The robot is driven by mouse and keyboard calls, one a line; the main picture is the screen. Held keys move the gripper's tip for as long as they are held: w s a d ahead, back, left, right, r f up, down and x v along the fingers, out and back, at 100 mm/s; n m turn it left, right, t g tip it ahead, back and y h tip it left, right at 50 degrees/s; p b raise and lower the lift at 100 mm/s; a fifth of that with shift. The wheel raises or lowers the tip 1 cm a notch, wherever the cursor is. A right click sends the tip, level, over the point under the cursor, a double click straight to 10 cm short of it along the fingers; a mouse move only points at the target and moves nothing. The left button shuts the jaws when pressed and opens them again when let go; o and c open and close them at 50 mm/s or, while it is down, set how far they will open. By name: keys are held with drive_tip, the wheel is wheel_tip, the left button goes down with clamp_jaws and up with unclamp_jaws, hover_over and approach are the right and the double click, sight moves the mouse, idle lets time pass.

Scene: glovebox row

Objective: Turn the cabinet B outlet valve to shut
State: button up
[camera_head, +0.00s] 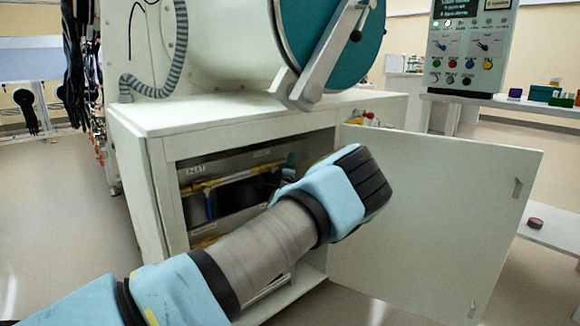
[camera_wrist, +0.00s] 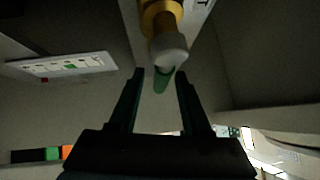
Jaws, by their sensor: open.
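My arm reaches into the open low cabinet (camera_head: 160,205) in the head view, where my gripper's fingers are hidden behind my own wrist. In the wrist view my gripper (camera_wrist: 158,74) is open, with one dark finger on each side. A green handle-like piece (camera_wrist: 163,82) shows between the fingertips, and I see no clear contact. Beyond it is a pale round end (camera_wrist: 170,48) on a yellow fitting (camera_wrist: 160,14). I cannot tell whether this is the outlet valve or how it is set. Inside the cabinet, a yellow pipe (camera_head: 222,181) carries a blue lever (camera_head: 209,205) pointing down.
The cabinet door (camera_head: 435,215) stands open to the right of my arm. A glovebox with a teal round door (camera_head: 335,45) sits above, its metal arm (camera_head: 325,55) hanging over the cabinet top. A control panel (camera_head: 468,48) stands at the back right. Floor at left is clear.

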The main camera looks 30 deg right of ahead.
clamp_jaws()
idle(1.4)
